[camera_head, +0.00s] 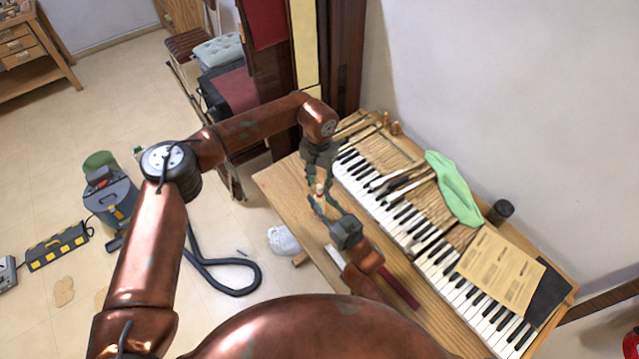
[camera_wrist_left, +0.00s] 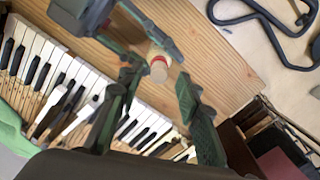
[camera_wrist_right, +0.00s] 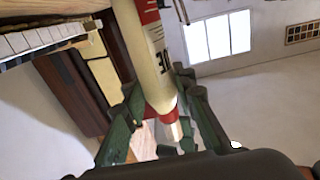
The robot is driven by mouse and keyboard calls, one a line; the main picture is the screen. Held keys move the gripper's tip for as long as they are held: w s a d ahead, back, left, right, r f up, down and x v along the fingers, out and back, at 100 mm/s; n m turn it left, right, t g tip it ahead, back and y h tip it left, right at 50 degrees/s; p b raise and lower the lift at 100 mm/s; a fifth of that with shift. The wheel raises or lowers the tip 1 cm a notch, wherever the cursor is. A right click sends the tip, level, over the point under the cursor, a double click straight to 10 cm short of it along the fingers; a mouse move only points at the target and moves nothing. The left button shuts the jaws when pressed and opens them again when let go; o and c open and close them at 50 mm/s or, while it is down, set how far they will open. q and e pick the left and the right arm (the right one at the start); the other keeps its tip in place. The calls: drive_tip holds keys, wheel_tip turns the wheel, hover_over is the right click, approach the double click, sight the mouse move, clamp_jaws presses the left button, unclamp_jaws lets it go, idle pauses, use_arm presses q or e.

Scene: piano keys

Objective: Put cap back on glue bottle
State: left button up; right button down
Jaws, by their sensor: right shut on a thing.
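My right gripper (camera_head: 327,207) is shut on the glue bottle (camera_wrist_right: 155,65), a slim cream bottle with red bands and dark print. In the right wrist view its red and white near end lies between my green fingers (camera_wrist_right: 165,115). In the left wrist view the bottle shows nearly end-on as a pale round end with a red ring (camera_wrist_left: 158,70). My left gripper (camera_wrist_left: 157,82) has its fingers spread around that end, apparently without touching it. In the head view my left gripper (camera_head: 319,172) is just above the right one. I cannot make out a separate cap.
The piano keys (camera_head: 372,202) run along the wooden bench (camera_head: 275,183). A green cloth (camera_head: 455,190), dark cup (camera_head: 500,211) and tan papers (camera_head: 500,270) lie towards the right. A dark red strip (camera_head: 398,288) lies at the front. A white bag (camera_head: 283,240) is by the bench.

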use_arm(q)
drive_tip(key=shift+r, duration=1.55)
drive_tip(key=shift+c, duration=0.3)
